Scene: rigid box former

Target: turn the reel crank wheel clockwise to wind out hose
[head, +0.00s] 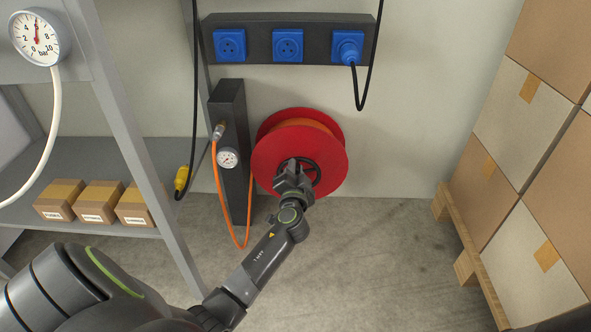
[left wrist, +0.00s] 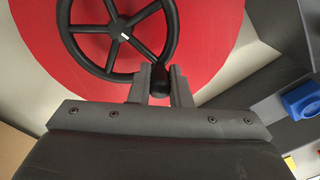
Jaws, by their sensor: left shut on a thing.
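The red hose reel (head: 326,159) is mounted low on the wall, with orange hose (head: 304,123) wound between its discs. Its black crank wheel (head: 313,172) is at the middle of the front disc, partly hidden by my gripper. In the left wrist view the spoked crank wheel (left wrist: 161,8) shows large against the red disc. My left gripper (head: 292,165) is at the wheel; in the left wrist view its fingers (left wrist: 160,84) are shut on the wheel's black handle knob (left wrist: 160,82) at the rim. My right gripper is not in view.
A dark post (head: 232,110) with a gauge (head: 227,158) stands just left of the reel. A grey shelf frame (head: 128,130) with small boxes is at the left. Stacked cartons (head: 515,120) on a pallet stand at the right. Blue sockets (head: 288,44) are above.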

